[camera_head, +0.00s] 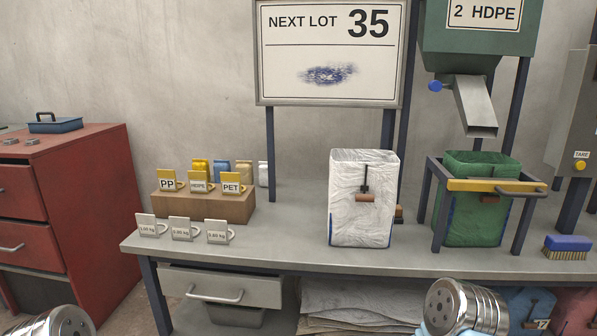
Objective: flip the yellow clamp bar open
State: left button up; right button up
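The yellow clamp bar (485,186) lies level across the front of a dark blue bag frame (437,207) on the right of the bench. A dark handle or latch shows at its right end. A green woven bag (470,222) stands open inside the frame, behind the bar. Neither gripper's fingers show. Only rounded metal parts that look like my arms reach in at the bottom left and bottom right, well apart from the bar.
The grey bench (290,246) carries a white bag (360,200), a wooden block (205,207) with yellow tags, several weight tags and a blue brush (567,247). A metal chute (474,105) hangs above the green bag. A red cabinet (95,200) stands at left.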

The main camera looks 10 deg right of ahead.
aim_at(510, 188)
jog(key=z, duration=1.45)
jog(key=l+u, duration=0.1)
jog(key=u, duration=0.3)
jog(key=i+l+u, duration=0.1)
jog(key=u, duration=0.3)
jog(key=l+u, duration=0.15)
jog(key=u, duration=0.25)
jog(key=l+u, duration=0.3)
jog(key=l, duration=0.4)
jog(key=l+u, duration=0.35)
jog(key=l, duration=0.3)
jog(key=k+l+u, duration=0.1)
jog(key=l+u, duration=0.2)
jog(key=l, duration=0.4)
jog(key=k+l, duration=0.1)
jog(key=l, duration=0.3)
jog(key=k+l, duration=0.1)
jog(key=l, duration=0.65)
jog(key=k+l, duration=0.15)
jog(key=l, duration=0.25)
